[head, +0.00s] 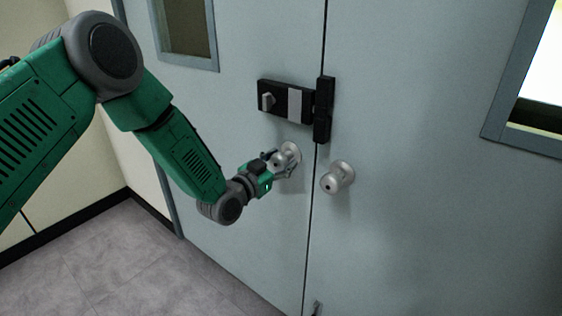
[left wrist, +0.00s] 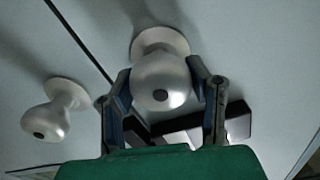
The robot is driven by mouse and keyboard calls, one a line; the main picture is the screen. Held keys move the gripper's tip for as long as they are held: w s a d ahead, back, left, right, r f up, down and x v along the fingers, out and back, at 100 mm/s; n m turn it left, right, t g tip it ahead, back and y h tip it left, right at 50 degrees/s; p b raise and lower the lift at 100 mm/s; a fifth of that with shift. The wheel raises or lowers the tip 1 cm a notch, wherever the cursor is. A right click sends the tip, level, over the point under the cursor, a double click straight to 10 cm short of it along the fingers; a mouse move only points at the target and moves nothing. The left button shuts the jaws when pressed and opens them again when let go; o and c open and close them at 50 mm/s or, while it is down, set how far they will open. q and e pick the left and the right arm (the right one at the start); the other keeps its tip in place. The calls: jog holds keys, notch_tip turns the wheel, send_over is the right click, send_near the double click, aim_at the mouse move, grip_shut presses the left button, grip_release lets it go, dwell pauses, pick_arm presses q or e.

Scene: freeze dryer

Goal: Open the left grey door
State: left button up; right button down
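The left grey door (head: 225,165) stands closed, its edge along the thin dark seam beside the right door. Its round silver knob (head: 290,155) sits below a black lock box. My left gripper (head: 277,162) is at this knob. In the left wrist view, which is turned over, the two fingers lie on either side of the knob (left wrist: 162,82) and appear to press against it. My right gripper is in neither view.
The right grey door (head: 430,180) has a matching knob (head: 337,177) close to the seam. The black lock (head: 290,102) spans the left door's edge just above my gripper. The grey tiled floor (head: 130,265) is clear at lower left.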

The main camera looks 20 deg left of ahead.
pick_arm(q)
jog(key=shift+d, duration=0.1)
jog(key=c, duration=0.7)
jog(key=shift+f, duration=0.1)
jog(key=shift+a, duration=0.2)
jog(key=m, duration=0.4)
jog(key=shift+s+d+f, duration=0.1)
jog(key=shift+d+f, duration=0.05)
jog(key=m+b, duration=0.1)
jog(key=m, duration=0.4)
jog(key=shift+s+f, duration=0.1)
jog(key=shift+f, duration=0.05)
jog(key=shift+b, duration=0.3)
jog(key=shift+m, duration=0.3)
